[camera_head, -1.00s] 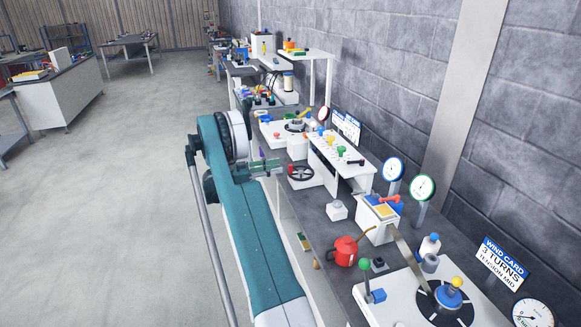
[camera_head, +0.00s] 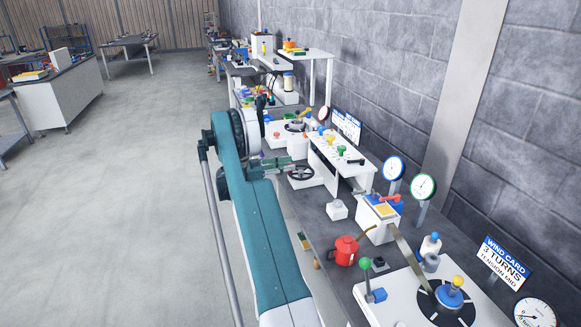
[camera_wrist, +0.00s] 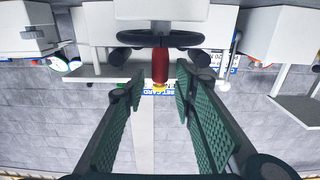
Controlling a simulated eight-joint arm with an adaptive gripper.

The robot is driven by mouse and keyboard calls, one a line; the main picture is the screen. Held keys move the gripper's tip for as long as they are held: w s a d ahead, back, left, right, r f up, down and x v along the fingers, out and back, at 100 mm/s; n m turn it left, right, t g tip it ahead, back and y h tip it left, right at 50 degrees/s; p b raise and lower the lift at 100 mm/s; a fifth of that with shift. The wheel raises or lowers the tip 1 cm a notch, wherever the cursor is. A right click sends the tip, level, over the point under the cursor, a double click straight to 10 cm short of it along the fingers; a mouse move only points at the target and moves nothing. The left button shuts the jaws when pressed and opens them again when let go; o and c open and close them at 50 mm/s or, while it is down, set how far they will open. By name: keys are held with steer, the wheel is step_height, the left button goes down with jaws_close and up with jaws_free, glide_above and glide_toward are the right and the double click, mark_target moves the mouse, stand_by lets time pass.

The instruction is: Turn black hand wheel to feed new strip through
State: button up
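The black hand wheel (camera_head: 302,173) stands on a white box beside the bench rack, at mid-picture in the head view. In the wrist view, which appears upside down, the wheel (camera_wrist: 160,39) is at top centre, seen nearly edge-on. A red handle (camera_wrist: 160,66) with a yellow end sticks out from it. My gripper (camera_head: 284,163) is at the wheel's left edge in the head view and partly covers it. In the wrist view my gripper (camera_wrist: 154,88) is open, its green-padded fingers apart on either side of the handle's line. I cannot tell whether they touch it.
A white rack with coloured knobs (camera_head: 342,158) stands right of the wheel. A white block (camera_head: 337,210), a red can (camera_head: 345,251) and a strip unit (camera_head: 378,220) are nearer along the bench. The grey wall (camera_head: 400,80) runs behind. Open floor lies to the left.

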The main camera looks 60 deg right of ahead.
mark_target(301, 177)
steer(key=shift+x, duration=0.8)
jaws_close()
steer(key=shift+s+a+n+t+h, duration=0.1)
steer(key=shift+s+n+t+h, duration=0.05)
steer(key=shift+n+t+h, duration=0.2)
